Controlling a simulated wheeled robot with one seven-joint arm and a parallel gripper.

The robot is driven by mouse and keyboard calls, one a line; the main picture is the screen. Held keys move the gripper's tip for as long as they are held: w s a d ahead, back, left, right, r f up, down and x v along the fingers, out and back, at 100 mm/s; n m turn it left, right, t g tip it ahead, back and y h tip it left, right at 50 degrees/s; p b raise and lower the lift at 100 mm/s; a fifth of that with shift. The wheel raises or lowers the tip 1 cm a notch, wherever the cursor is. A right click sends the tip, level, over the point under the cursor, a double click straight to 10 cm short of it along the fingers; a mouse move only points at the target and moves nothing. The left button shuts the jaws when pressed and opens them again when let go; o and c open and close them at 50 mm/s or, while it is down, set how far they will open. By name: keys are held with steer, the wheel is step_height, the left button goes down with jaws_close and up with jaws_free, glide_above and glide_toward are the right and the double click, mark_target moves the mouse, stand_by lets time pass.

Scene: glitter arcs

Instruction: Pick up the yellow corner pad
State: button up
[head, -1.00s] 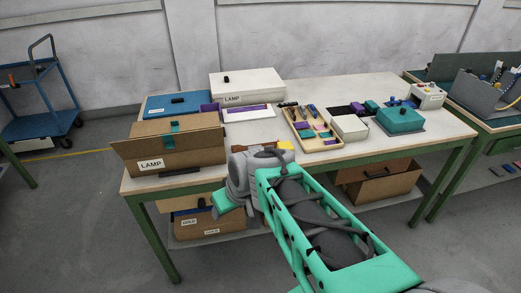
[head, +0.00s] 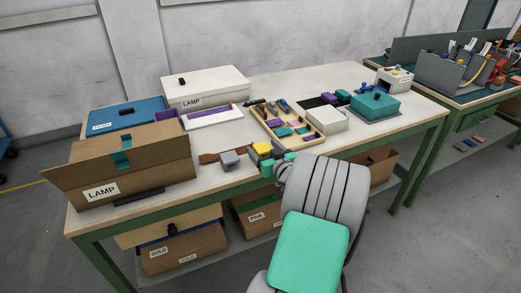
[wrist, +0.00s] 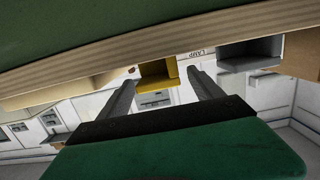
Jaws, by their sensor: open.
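The yellow corner pad (head: 262,148) sits at the front edge of the table, right of a grey pad (head: 230,160). In the wrist view the yellow pad (wrist: 158,82) shows beyond and between my two fingertips, at the table edge. My gripper (wrist: 161,77) is open, with a finger on either side of the line to the pad and nothing held. In the head view my gripper (head: 260,162) is small and partly hidden by my wrist, close to the pad. I cannot tell whether the fingers touch it.
The table edge (wrist: 60,88) runs across the wrist view close to the fingers. A cardboard LAMP box (head: 150,172) stands at the table's front left. A wooden tray (head: 310,138) of small parts lies behind and right of the pad. Boxes sit on the shelf below.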

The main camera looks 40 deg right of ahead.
steer(key=shift+w+d+f, duration=0.1)
steer(key=shift+w+d, duration=0.05)
steer(key=shift+w, duration=0.35)
steer(key=shift+c, duration=0.3)
steer(key=c, duration=1.3)
